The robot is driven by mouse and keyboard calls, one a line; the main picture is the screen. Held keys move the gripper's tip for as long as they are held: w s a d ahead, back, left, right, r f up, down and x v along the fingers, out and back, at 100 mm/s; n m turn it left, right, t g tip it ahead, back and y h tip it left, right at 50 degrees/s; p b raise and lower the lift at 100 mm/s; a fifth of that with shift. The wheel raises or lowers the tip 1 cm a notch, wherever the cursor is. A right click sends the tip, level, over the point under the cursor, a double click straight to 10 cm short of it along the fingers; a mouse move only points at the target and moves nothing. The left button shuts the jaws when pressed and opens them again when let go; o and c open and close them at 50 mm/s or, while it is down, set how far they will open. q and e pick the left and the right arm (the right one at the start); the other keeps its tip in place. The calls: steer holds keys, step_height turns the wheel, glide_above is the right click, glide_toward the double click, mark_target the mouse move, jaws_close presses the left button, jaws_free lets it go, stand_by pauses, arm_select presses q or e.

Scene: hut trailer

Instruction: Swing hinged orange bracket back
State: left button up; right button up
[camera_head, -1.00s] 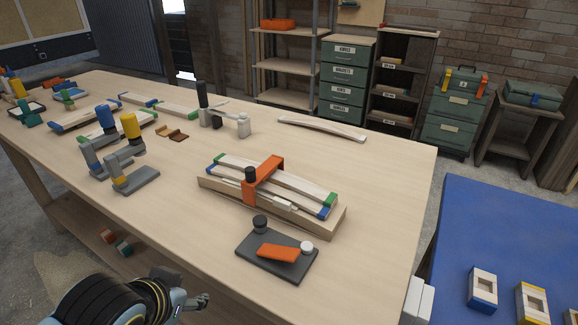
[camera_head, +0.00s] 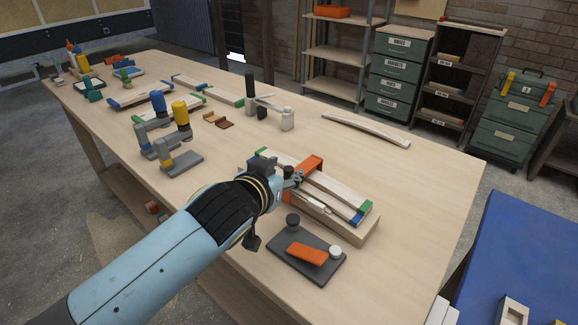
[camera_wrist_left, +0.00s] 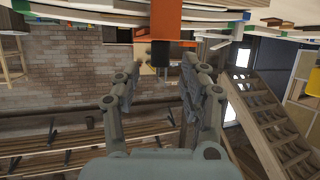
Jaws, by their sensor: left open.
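The orange bracket (camera_head: 309,165) stands across the wooden fixture (camera_head: 362,229), over two pale curved strips with green and blue ends. In the left wrist view, which looks upside down, the orange bracket (camera_wrist_left: 133,20) is at the top. Its black knob (camera_wrist_left: 160,53) points down between the open fingers of my left gripper (camera_wrist_left: 160,76). I cannot tell if the fingers touch it. My right gripper is not in view.
A dark grey plate (camera_head: 283,262) with an orange bar, a black knob and a white knob lies at the table's near edge. Grey clamps with blue and yellow tops (camera_head: 181,112) stand to the left. A curved strip (camera_head: 366,129) lies behind. The table's right part is clear.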

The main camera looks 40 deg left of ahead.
mark_target(287, 170)
arm_select(q)
steer(key=shift+x, duration=1.65)
steer(key=shift+c, duration=0.2)
jaws_close()
